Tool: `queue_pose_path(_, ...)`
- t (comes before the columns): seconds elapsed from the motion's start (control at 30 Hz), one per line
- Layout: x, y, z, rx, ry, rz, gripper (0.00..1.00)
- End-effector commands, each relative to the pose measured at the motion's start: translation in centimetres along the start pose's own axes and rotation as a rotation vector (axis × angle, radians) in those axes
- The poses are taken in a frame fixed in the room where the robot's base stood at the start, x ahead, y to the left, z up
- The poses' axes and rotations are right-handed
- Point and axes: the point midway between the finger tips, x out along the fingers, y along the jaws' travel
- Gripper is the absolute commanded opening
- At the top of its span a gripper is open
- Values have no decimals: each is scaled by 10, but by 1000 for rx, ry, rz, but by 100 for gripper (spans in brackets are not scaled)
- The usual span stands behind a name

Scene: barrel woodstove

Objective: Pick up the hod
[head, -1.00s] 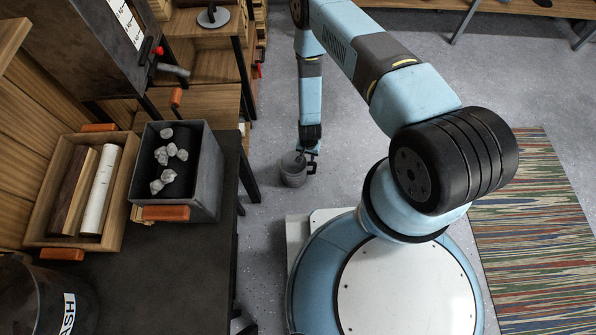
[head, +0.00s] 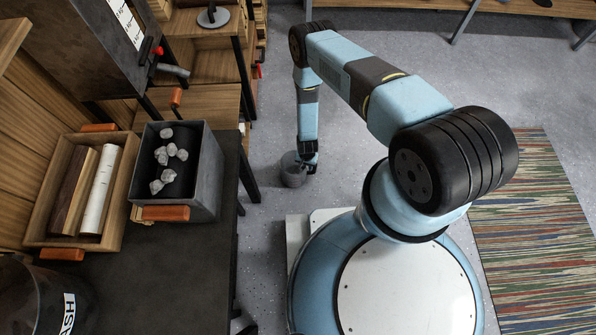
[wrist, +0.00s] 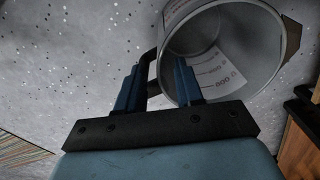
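The hod looks to be the small grey cylindrical pail (head: 292,174) standing on the floor below my arm in the head view. In the wrist view the pail (wrist: 255,35) shows its open round mouth, with a printed pale label inside and a dark handle piece (wrist: 151,72) at its near side. My gripper (wrist: 158,75) has its two blue fingers apart, one each side of that dark handle. The right finger overlaps the pail's mouth. Contact cannot be told. In the head view my gripper (head: 308,160) is at the pail's upper right edge.
A dark table (head: 150,285) at left holds a grey bin (head: 208,180) with pale lumps, a wooden crate (head: 34,228) and a dark ASH bucket (head: 45,305). Shelves (head: 205,100) stand behind it. A striped rug (head: 535,230) lies at right. Grey floor (head: 345,120) around the pail is clear.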

Motion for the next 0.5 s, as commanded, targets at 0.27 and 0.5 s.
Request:
queue_pose_path(0.27,29,-2,-1,1,0,0,36)
queue_pose_path(0.5,32,-2,-2,0,0,0,36)
